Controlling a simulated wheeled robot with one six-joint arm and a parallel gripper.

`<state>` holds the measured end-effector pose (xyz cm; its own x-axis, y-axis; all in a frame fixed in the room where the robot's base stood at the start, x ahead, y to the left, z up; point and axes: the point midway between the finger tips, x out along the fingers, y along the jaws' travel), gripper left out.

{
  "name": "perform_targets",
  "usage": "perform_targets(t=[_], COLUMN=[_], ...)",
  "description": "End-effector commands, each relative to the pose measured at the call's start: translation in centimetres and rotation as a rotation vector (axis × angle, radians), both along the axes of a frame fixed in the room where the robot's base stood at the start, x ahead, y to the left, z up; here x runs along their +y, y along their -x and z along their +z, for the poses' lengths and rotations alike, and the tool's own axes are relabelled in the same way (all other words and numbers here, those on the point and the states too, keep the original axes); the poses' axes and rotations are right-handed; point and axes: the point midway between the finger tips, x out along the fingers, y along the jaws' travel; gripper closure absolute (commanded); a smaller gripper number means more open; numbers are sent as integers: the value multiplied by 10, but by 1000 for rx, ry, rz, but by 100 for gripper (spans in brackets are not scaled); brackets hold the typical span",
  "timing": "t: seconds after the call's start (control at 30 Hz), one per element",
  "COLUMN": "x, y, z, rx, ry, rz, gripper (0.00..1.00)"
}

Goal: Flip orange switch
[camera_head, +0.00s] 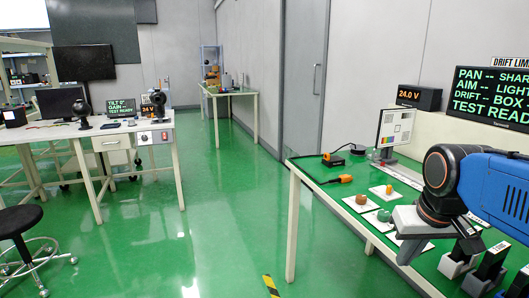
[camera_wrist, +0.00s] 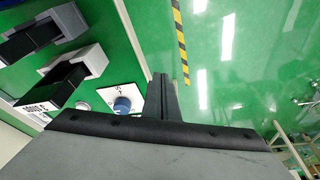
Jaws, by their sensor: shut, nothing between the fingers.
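A small orange switch (camera_head: 388,189) stands on a white plate on the green-topped bench at right, in the head view. My gripper shows in the wrist view (camera_wrist: 162,88) with its dark fingers together and nothing between them. In the head view its grey body (camera_head: 408,218) hangs over the bench, nearer than the orange switch and apart from it. The wrist view shows a blue knob (camera_wrist: 122,104) on a white plate left of my fingers; no orange switch shows there.
An orange-brown knob (camera_head: 362,199) and a green knob (camera_head: 384,215) sit on plates near the orange switch. An orange connector (camera_head: 341,179) lies behind. Black-and-grey holders (camera_head: 460,262) stand at the near right. Open green floor (camera_head: 230,215) lies left of the bench.

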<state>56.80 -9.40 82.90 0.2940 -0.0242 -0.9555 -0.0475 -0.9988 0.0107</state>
Motion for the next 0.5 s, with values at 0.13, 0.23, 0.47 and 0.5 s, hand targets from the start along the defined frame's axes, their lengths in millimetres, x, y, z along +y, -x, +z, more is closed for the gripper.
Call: perform_targets(t=[0.13, 0.23, 0.47, 0.5], x=[12, 18, 24, 24], y=[36, 54, 76, 77], z=[-26, -43, -65, -67], rx=[-49, -76, -112, -114], ry=[-1, -2, -6, -6], rz=[24, 36, 50, 51], gripper=[100, 100, 100, 100])
